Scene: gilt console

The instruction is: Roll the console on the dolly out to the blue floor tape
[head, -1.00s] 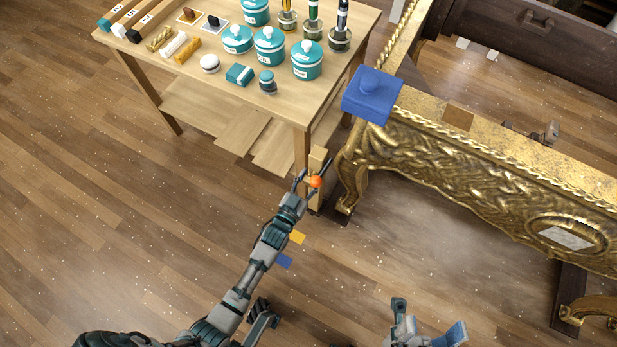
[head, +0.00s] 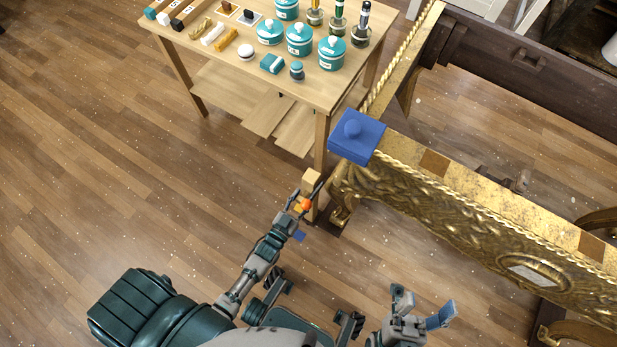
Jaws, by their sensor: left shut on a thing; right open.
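The ornate gilt console (head: 450,205) stands at the right, with a blue padded corner cover (head: 357,137) on its near left corner. Its front left leg rests on a dark dolly board (head: 331,228). A wooden post (head: 312,183) with an orange knob (head: 306,205) stands beside that leg. My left gripper (head: 305,200) is shut at the post and knob; the exact grip is partly hidden.
A wooden table (head: 290,88) with teal jars (head: 300,40), brushes and small blocks stands behind the post, its front leg close to the console. The floor at the left is clear.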

